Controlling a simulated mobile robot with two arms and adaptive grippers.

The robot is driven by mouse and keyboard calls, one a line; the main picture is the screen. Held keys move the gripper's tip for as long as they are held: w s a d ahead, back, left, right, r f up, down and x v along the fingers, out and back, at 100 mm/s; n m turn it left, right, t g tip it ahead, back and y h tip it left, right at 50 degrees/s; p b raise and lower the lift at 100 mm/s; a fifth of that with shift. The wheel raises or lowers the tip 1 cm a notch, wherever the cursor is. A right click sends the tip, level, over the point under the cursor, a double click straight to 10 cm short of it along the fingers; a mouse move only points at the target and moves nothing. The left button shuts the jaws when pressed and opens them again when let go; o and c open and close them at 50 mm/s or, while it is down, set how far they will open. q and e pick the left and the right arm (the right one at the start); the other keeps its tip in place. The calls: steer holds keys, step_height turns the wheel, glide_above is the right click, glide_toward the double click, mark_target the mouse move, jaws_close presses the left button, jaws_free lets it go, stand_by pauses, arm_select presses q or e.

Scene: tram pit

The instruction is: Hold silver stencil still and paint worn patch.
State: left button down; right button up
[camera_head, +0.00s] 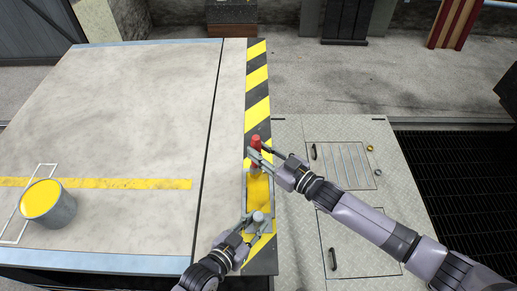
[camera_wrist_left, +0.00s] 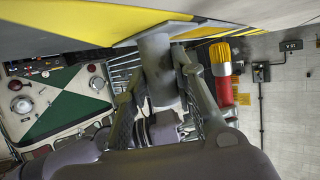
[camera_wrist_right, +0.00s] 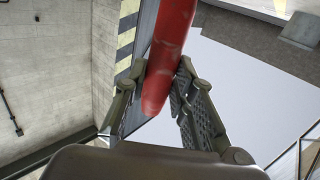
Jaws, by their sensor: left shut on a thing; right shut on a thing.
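The silver stencil (camera_head: 245,206) lies flat on the black-and-yellow striped edge (camera_head: 257,105), and yellow shows inside its opening (camera_head: 259,190). My left gripper (camera_head: 252,222) is shut on the stencil's grey knob (camera_head: 259,217); the knob stands between the fingers in the left wrist view (camera_wrist_left: 155,65). My right gripper (camera_head: 262,156) is shut on the red handle (camera_head: 256,143) of the painting tool, at the stencil's far end. The handle fills the jaws in the right wrist view (camera_wrist_right: 170,50). In the left wrist view the tool shows a yellow end (camera_wrist_left: 220,57). Whether it touches the surface is unclear.
A grey bucket of yellow paint (camera_head: 60,214) stands at the left on the pale platform (camera_head: 130,110), over a white outline and beside a yellow line (camera_head: 130,184). A metal hatch plate (camera_head: 345,140) lies right of the striped edge. A dark grating (camera_head: 450,170) is farther right.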

jaws_close()
steer(key=shift+f, duration=1.05)
steer(key=shift+s, duration=0.1)
steer(key=s, duration=1)
steer(key=shift+s, duration=0.15)
stand_by(1.5)
